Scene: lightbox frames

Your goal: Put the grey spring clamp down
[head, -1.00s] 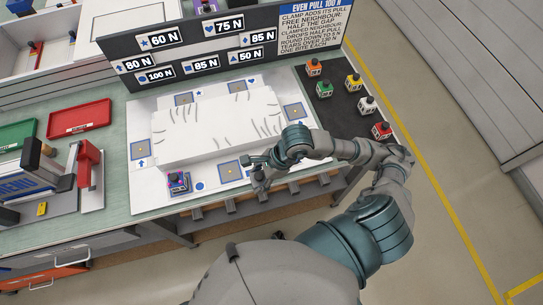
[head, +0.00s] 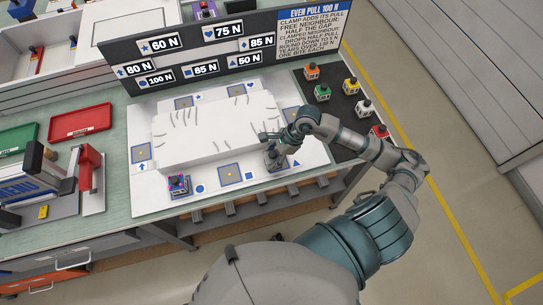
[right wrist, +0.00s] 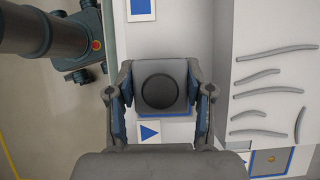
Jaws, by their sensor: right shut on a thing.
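The grey spring clamp (head: 277,163) is held by my right gripper (head: 272,153) at the front right of the white slab. In the right wrist view the clamp (right wrist: 160,86) shows as a grey block with a dark round top, between the two fingers of the gripper (right wrist: 161,98). It is over the spot beside the blue triangle mark (right wrist: 150,132), with a blue pad edge partly showing beside it. The clamp hides most of that spot, and I cannot tell whether it touches the surface. My left gripper is not in view.
The white slab (head: 216,130) with dark curved marks lies on a white board. A purple-topped clamp (head: 179,187) stands at front left. Several coloured clamps stand on the dark mat (head: 338,111) at right. An empty pad (head: 229,173) lies left of my gripper. A sign panel (head: 190,50) stands behind.

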